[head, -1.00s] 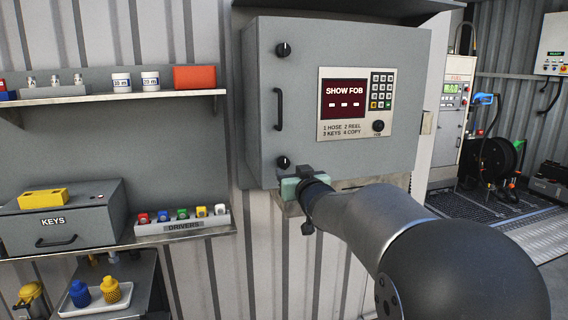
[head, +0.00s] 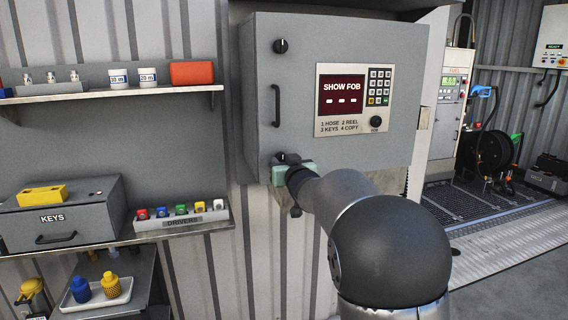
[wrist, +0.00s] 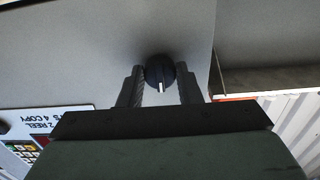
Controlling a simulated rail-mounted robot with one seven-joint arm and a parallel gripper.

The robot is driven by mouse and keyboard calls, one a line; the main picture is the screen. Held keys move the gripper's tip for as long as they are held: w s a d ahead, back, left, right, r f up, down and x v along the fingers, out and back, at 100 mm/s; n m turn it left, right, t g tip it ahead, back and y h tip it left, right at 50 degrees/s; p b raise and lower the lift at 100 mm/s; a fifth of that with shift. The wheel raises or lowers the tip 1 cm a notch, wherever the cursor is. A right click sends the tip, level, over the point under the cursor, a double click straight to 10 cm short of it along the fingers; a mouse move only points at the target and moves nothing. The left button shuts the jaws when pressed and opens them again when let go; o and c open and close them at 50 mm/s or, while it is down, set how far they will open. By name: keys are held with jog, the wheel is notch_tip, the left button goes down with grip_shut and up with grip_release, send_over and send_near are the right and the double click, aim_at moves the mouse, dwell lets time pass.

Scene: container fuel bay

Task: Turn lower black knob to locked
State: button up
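The lower black knob (wrist: 160,72) sits on the grey cabinet door (wrist: 90,45), near its edge. In the wrist view its white pointer line points down the picture, towards my gripper. My gripper (wrist: 160,78) is open, with one finger on each side of the knob and a narrow gap on both sides. In the head view my gripper (head: 283,166) is at the cabinet's lower left corner and hides most of the lower knob (head: 281,157). The upper black knob (head: 281,46) is at the door's top left. No lock marking is readable.
A vertical black handle (head: 275,105) is between the two knobs. A panel reading SHOW FOB (head: 343,88) with a keypad (head: 379,86) is on the door.

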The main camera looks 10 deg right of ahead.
jog(key=shift+f+n+b, duration=0.1)
jog(key=shift+n+b, duration=0.3)
jog(key=shift+b, duration=0.15)
jog(key=n+b, duration=0.5)
jog(key=n, duration=0.3)
jog(key=n+b, duration=0.5)
jog(key=n, duration=0.3)
jog(key=shift+d+r+n, duration=0.1)
jog(key=shift+r+n, duration=0.1)
jog(key=shift+n, duration=0.5)
jog(key=o, duration=1)
jog(key=s, duration=0.5)
jog(key=s+d+b, duration=0.1)
jog(key=s, duration=0.5)
jog(key=s+d, duration=0.1)
jog(key=s, duration=0.5)
jog(key=shift+s+b, duration=0.15)
jog(key=shift+b, duration=0.25)
